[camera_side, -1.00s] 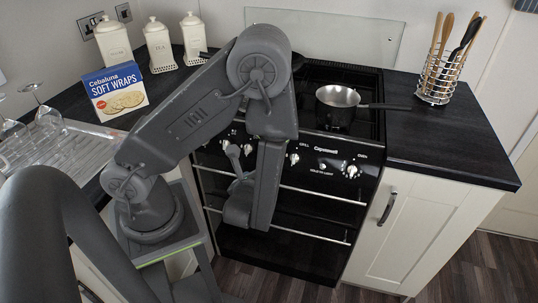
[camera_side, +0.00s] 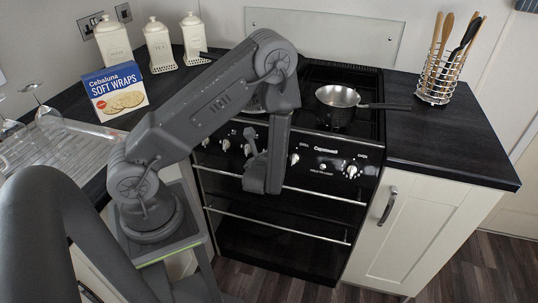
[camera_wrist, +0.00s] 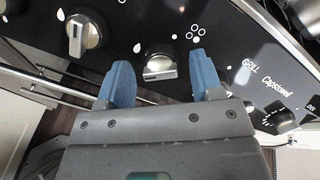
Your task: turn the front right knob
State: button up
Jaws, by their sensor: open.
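The black cooker front carries a row of pale knobs. In the wrist view my gripper (camera_wrist: 159,62) is open, with its two blue fingers on either side of a silver knob (camera_wrist: 160,68) left of the GRILL label. That knob shows in the gap between the fingertips, apparently not gripped; I cannot tell the exact depth. A mark of several small circles (camera_wrist: 195,33) sits by it. Another knob (camera_wrist: 85,35) is further left. In the side view my gripper (camera_side: 250,138) is at the control panel; its fingers are small and hard to make out there.
A saucepan (camera_side: 338,98) stands on the hob, its handle pointing right. Oven rails (camera_side: 320,195) cross the cooker front below the panel. A utensil holder (camera_side: 440,78) stands on the right worktop. A wraps box (camera_side: 116,92) and white canisters (camera_side: 158,45) are at left.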

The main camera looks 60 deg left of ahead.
jog(key=c, duration=0.9)
jog(key=shift+m, duration=0.3)
jog(key=shift+m+t, duration=0.6)
jog(key=shift+m, duration=3.2)
